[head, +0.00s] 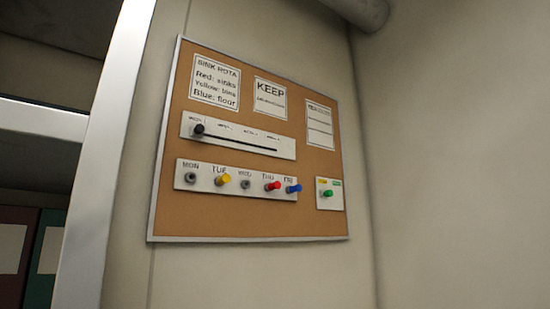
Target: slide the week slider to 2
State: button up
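The week slider is a white strip (285,148) with a dark horizontal slot on a cork notice board (310,225). Its black knob (199,129) sits at the far left end of the slot, by the first label. Several small labels run along the strip above the slot, too small to read surely. My gripper is not in view.
Below the slider is a day strip (205,182) with a yellow peg (222,180), a red peg (273,186), a blue peg (293,188) and grey holes. A small plate with a green peg (327,193) is at right. Paper notices hang above. A pale post (105,155) stands left.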

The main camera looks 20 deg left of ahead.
aim_at(197, 132)
jog(key=u, duration=1.7)
jog(key=k, duration=0.85)
jog(key=i, duration=0.85)
jog(key=z, duration=0.1)
